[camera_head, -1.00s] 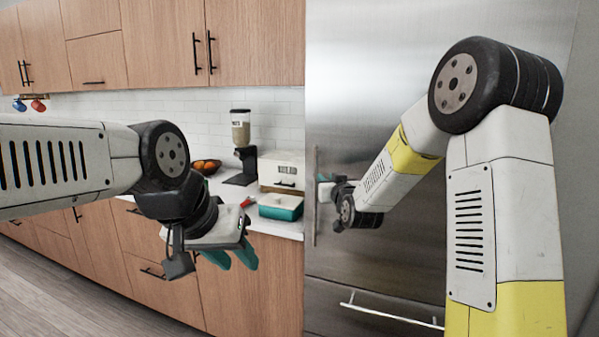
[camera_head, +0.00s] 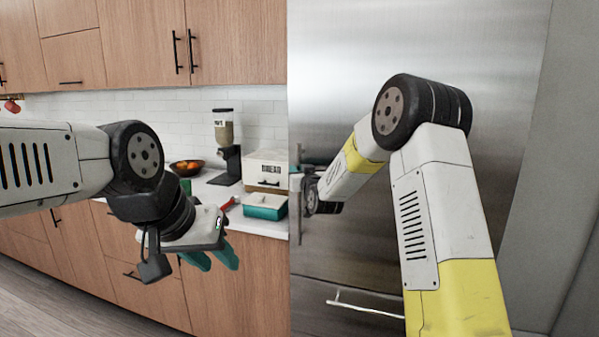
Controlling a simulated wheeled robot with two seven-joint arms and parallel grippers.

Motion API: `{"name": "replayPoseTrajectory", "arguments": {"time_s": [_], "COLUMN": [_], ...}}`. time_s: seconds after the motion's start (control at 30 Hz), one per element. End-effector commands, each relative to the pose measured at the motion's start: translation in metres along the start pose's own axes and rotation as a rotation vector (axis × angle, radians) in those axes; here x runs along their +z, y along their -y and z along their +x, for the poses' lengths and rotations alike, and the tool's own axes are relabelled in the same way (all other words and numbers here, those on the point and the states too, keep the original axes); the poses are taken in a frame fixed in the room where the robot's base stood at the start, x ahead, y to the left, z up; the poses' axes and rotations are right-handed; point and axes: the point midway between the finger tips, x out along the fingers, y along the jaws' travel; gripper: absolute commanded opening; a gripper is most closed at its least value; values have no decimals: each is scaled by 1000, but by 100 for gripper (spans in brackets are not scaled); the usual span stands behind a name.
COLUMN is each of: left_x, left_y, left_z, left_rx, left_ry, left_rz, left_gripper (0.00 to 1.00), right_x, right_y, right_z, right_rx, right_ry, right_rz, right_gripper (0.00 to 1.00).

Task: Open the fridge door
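The fridge (camera_head: 420,50) is a tall stainless steel unit filling the right half of the head view. Its door looks shut. A vertical bar handle (camera_head: 299,225) runs along the door's left edge, and a horizontal handle (camera_head: 365,309) is on the drawer below. My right gripper (camera_head: 297,180) is at the vertical handle, at its upper visible part. My own wrist hides most of its fingers, so its grip on the handle cannot be seen. My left gripper (camera_head: 214,260) hangs in front of the lower cabinets, its teal fingers apart and empty.
The counter (camera_head: 262,225) left of the fridge holds a teal-sided dish (camera_head: 265,207), a bread box (camera_head: 266,171), a dispenser (camera_head: 223,135) and a fruit bowl (camera_head: 187,166). My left gripper is close to the counter's front edge. Wooden cabinets (camera_head: 240,285) stand below.

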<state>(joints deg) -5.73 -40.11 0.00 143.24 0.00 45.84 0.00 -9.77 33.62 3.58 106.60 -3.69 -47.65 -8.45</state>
Motion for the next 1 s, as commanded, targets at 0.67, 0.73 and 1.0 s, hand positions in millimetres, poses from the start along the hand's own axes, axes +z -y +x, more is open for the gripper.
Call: {"name": "replayPoseTrajectory", "arguments": {"time_s": [0.67,0.73,1.0], "left_x": [0,0,0], "left_y": [0,0,0], "left_z": [0,0,0], "left_rx": [0,0,0], "left_ry": [0,0,0], "left_rz": [0,0,0], "left_gripper": [36,36,36], "right_x": [0,0,0], "right_y": [0,0,0], "right_z": [0,0,0], "right_rx": [0,0,0], "right_ry": [0,0,0], "right_rz": [0,0,0], "right_gripper": [0,0,0]}}
